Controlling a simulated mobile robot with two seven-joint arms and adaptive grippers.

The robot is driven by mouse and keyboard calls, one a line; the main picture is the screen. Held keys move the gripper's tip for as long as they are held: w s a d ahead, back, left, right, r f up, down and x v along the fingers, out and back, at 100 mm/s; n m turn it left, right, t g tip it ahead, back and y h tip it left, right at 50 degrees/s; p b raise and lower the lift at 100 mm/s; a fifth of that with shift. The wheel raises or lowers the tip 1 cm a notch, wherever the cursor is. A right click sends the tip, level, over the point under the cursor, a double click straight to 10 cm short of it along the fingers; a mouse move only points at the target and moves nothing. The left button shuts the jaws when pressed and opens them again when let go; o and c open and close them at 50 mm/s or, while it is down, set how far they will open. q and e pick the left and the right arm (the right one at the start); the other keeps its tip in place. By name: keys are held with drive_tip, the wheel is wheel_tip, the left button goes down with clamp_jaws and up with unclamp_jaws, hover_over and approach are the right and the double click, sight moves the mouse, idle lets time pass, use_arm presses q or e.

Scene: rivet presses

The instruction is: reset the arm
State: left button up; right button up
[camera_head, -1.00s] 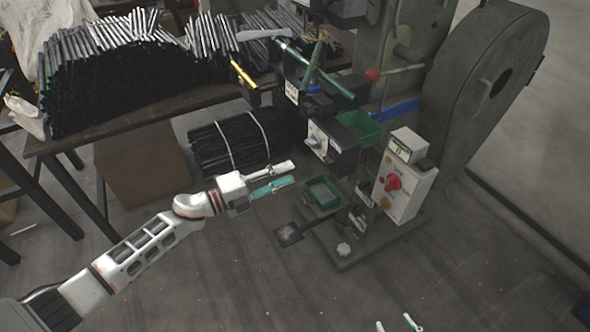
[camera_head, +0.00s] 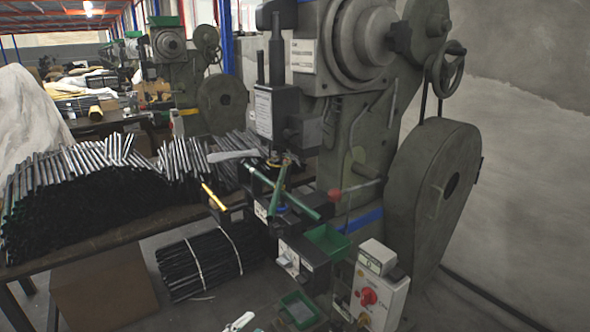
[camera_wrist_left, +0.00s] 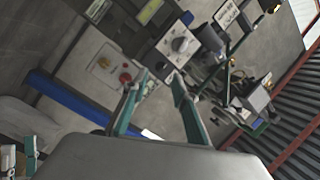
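Only the white tip of my left gripper (camera_head: 240,322) shows at the bottom edge of the head view, in front of the rivet press (camera_head: 345,110). In the left wrist view, the two teal fingers of my left gripper (camera_wrist_left: 160,80) stand apart with nothing between them. The press's control box with a red knob (camera_wrist_left: 125,77) lies beyond them. The rest of my left arm is out of the head view. My right gripper is not in view.
A table (camera_head: 95,240) piled with dark rods stands at the left. A strapped rod bundle (camera_head: 205,262) lies beneath it. Green bins (camera_head: 327,241) and a control box with a red knob (camera_head: 372,297) are at the press. More machines stand behind.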

use_arm(q)
drive_tip(key=s+a+f+n+g+y+p, duration=0.1)
drive_tip(key=s+f+n, duration=0.3)
drive_tip(key=s, duration=0.4)
drive_tip(key=s+a+f+n+g+y+p, duration=0.1)
drive_tip(key=s+a+f+n+y, duration=0.3)
drive_tip(key=s+n, duration=0.2)
drive_tip(key=s+a+f+n+g+y, duration=0.2)
drive_tip(key=s+a+f+n+y, duration=0.1)
drive_tip(key=s, duration=0.7)
drive_tip(key=shift+a+f+n+p, duration=0.2)
drive_tip(key=shift+f+n+p, duration=0.3)
drive_tip(key=shift+n, duration=0.5)
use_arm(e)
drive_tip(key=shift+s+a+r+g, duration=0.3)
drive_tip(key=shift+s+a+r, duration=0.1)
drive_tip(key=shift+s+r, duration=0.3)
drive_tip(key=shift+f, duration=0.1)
use_arm(q)
drive_tip(key=shift+w, duration=0.1)
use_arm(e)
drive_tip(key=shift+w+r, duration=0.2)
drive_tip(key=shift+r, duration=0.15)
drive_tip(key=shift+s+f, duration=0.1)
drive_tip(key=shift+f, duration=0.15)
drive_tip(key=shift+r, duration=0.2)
